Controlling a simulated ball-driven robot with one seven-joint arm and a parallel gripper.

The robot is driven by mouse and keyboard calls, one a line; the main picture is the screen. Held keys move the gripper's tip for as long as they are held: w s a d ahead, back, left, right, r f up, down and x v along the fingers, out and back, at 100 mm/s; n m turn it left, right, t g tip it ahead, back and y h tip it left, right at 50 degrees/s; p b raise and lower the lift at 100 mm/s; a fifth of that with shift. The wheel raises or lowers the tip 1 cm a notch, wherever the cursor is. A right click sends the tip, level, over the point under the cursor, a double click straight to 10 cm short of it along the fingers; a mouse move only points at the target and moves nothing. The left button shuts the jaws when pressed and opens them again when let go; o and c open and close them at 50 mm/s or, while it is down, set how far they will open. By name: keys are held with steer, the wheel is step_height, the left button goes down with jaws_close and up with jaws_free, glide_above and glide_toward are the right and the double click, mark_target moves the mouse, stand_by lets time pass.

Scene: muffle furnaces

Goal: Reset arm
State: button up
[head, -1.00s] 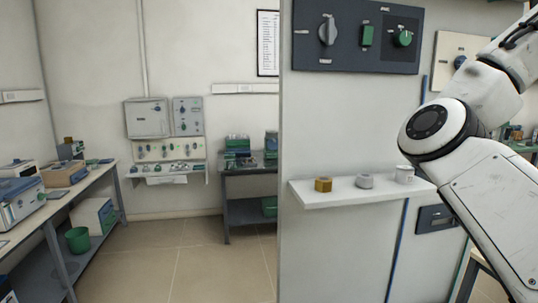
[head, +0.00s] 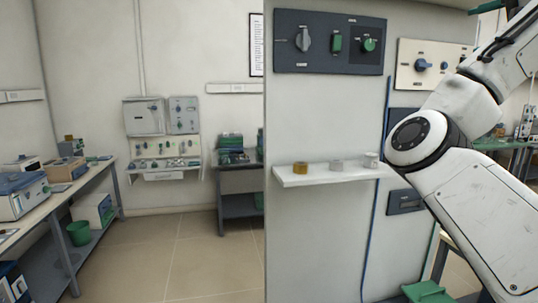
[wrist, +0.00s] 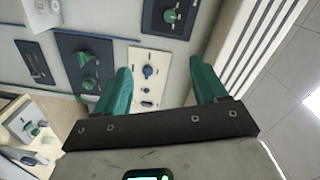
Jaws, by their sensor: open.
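My gripper (wrist: 160,92) shows in the wrist view with its two green fingers spread apart and nothing between them. Beyond the fingers is a wall of control panels, with a cream panel (wrist: 149,72) behind the gap. It does not appear to touch anything. In the head view my arm fills the right side, folded at a joint, and my gripper is out of the picture.
A white shelf (head: 325,177) holds a brass piece (head: 300,168), a grey piece (head: 336,165) and a white cup-like piece (head: 370,160), close to my arm. A dark panel (head: 329,66) is above. A left bench (head: 62,192) borders open floor (head: 170,250).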

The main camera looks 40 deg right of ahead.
steer(key=w+a+f+n+g+y, duration=0.1)
steer(key=w+a+f+n+g, duration=0.1)
steer(key=w+f, duration=0.8)
steer(key=w+a+f+n+g+y, duration=0.25)
steer(key=w+f, duration=0.25)
steer(key=f, duration=1.2)
steer(key=w+a+f+n+g+y, duration=0.1)
steer(key=w+a+f+n+g, duration=0.1)
steer(key=a+f, duration=0.65)
steer(key=w+a+f+n+g+y, duration=0.15)
steer(key=a+f, duration=0.25)
steer(key=f, duration=1)
steer(key=s+a+f+n+g, duration=0.1)
steer(key=s+a+f+n, duration=0.25)
steer(key=a+f, duration=0.45)
steer(key=s+a+f+n+g, duration=0.2)
steer(key=s+a+f, duration=0.3)
steer(key=f, duration=0.5)
steer(key=s+a+f+n+g+y, duration=0.1)
steer(key=s+a+f+n, duration=0.1)
steer(key=s+a+f, duration=0.3)
steer(key=s+a+f+n+g+y, duration=0.1)
steer(key=s+a+f+n+g, duration=0.1)
steer(key=s+a+f, duration=0.4)
steer(key=s+a+n, duration=0.1)
steer(key=s+a, duration=0.2)
steer(key=s, duration=0.2)
steer(key=shift+s+f+b, duration=0.15)
steer(key=shift+b, duration=0.25)
steer(key=shift+n, duration=0.25)
